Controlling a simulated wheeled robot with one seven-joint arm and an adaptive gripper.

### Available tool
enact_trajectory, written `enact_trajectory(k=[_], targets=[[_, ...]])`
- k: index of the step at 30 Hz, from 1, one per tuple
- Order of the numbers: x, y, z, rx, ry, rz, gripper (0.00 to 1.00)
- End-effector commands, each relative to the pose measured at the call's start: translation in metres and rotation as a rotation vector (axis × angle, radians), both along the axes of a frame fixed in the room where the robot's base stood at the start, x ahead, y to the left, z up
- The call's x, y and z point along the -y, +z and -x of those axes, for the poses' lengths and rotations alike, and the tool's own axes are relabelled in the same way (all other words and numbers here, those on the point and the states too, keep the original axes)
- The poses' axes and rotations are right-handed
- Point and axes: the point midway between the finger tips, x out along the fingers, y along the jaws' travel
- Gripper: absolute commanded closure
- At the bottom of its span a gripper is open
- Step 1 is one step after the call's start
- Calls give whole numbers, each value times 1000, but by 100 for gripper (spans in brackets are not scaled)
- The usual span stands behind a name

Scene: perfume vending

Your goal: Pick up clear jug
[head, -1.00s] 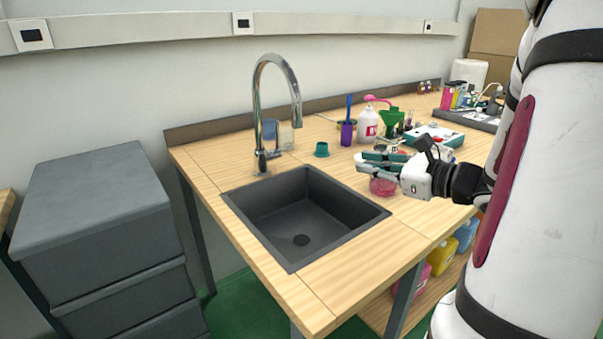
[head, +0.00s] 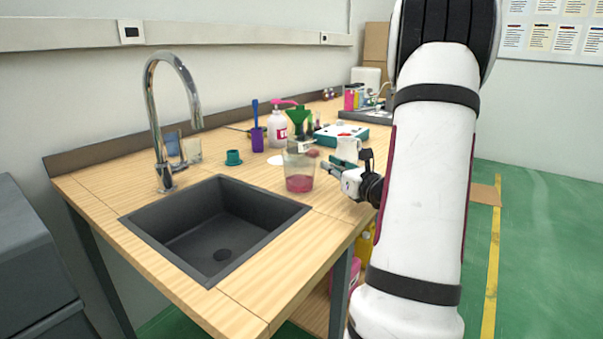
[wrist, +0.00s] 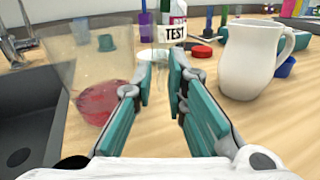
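A clear jug (head: 300,172) with pink-red liquid in its bottom stands upright on the wooden table, right of the sink. In the wrist view the clear jug (wrist: 92,78) fills the left side, close to the camera. My gripper (head: 328,165) is just right of the jug and apart from it. In the wrist view its teal fingers (wrist: 163,65) show a narrow gap with nothing held between them. The jug lies outside the left finger.
A white pitcher (wrist: 252,58) stands close to the right of my fingers. The dark sink (head: 215,228) and tall faucet (head: 150,100) are on the left. A white bottle (head: 277,128), purple cup (head: 257,139), teal lid (head: 233,157) and red cap (wrist: 202,51) stand behind.

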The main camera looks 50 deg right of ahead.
Motion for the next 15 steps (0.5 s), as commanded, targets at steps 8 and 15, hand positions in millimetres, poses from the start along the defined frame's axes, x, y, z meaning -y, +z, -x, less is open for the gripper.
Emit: enact_trajectory(k=[8, 15], targets=[[9, -3, -26, 1, 3, 1, 87], [18, -2, -50, 0, 1, 0, 87]])
